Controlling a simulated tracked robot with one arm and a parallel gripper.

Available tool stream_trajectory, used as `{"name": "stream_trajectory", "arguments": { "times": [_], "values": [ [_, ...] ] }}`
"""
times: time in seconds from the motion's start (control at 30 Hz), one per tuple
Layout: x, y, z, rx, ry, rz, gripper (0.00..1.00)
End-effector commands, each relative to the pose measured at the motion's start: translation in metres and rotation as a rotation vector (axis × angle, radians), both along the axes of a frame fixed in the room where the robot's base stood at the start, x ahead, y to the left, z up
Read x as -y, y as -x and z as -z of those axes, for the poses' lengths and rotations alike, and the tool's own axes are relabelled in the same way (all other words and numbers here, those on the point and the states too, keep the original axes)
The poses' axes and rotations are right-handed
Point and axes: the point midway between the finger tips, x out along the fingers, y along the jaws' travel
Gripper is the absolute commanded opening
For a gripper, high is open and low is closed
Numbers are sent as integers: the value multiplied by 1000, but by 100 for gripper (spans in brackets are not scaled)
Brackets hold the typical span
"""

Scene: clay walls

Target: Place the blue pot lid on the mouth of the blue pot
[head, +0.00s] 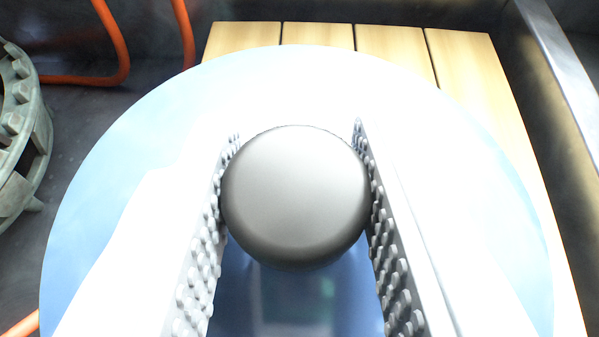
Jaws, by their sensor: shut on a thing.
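The blue pot lid (115,190) fills most of the head view as a large, glossy disc, washed out by glare in the middle. Its round grey knob (297,190) stands up at the centre. My gripper (297,150) is shut on the knob, with one studded finger against its left side and the other against its right side. The blue pot does not show in this view; I cannot tell whether it is hidden beneath the lid. I cannot tell what is under the lid or how high the lid is.
A pale slatted wooden board (395,42) lies behind and to the right, partly covered by the lid. A grey-green toothed round object (22,130) is at the left edge. An orange hose (120,60) runs at upper left. A metal ledge (560,60) is at upper right.

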Motion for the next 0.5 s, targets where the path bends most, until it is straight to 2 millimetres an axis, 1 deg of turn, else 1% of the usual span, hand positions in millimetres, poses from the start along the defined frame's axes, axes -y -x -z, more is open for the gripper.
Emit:
{"name": "stream_trajectory", "arguments": {
  "times": [0.03,0.1,0.2,0.5],
  "values": [
    [0,0,9,3,-4,1,2],
    [-1,0,18,2,-4,0,2],
    [0,0,27,0,-2,2,2],
    [0,1,28,-1,-1,1,2]
  ]
}}
